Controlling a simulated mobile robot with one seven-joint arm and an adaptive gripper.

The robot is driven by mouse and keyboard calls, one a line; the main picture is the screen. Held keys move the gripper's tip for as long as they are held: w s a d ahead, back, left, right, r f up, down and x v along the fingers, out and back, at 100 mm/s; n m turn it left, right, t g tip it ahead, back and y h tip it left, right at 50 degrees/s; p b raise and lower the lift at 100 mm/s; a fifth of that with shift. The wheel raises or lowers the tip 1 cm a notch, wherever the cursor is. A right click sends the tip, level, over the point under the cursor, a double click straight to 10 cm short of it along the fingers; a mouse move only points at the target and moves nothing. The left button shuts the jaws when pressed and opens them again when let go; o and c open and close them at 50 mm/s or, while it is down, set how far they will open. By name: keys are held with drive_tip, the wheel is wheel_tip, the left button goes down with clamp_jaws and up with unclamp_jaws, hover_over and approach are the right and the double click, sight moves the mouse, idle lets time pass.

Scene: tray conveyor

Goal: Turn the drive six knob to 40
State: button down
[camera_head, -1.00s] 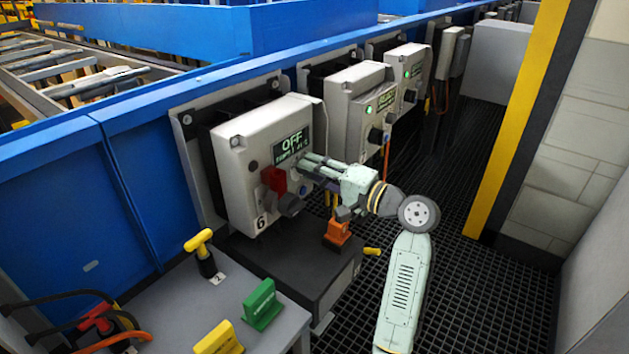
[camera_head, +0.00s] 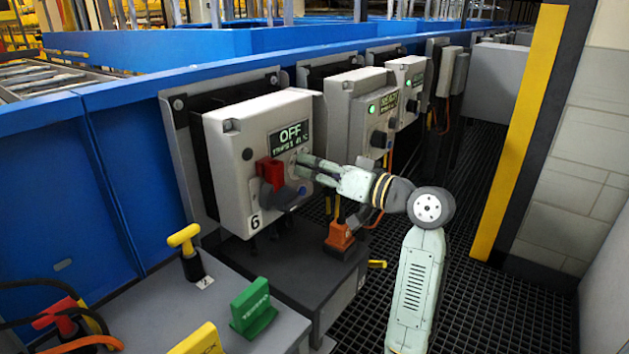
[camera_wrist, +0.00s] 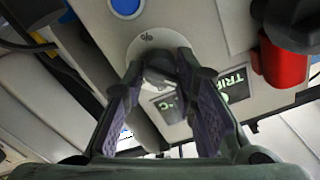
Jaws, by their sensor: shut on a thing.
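The drive six box (camera_head: 240,145) is a pale grey cabinet marked 6, mounted on the blue rail. Its display (camera_head: 290,135) reads OFF, with a smaller line of text under it. My gripper (camera_head: 303,163) is at the right part of the box's front, below the display. In the wrist view, my gripper (camera_wrist: 165,90) has its fingers closed around a small grey knob (camera_wrist: 158,76) on a round white plate (camera_wrist: 152,42) with a % mark. The fingers partly cover the knob, and I cannot read its setting.
A red switch handle (camera_head: 271,172) and a dark knob (camera_head: 286,196) sit left of my gripper on the same box. More drive boxes with green lamps (camera_head: 372,109) stand farther along the rail. Open grating (camera_head: 480,190) lies to the right.

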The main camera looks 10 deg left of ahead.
drive_tip(key=n+b, duration=0.4)
drive_tip(key=n, duration=0.1)
idle(0.6)
drive_tip(key=c, duration=1.3)
unclamp_jaws()
drive_tip(key=v, duration=1.2)
drive_tip(key=shift+s, duration=0.1)
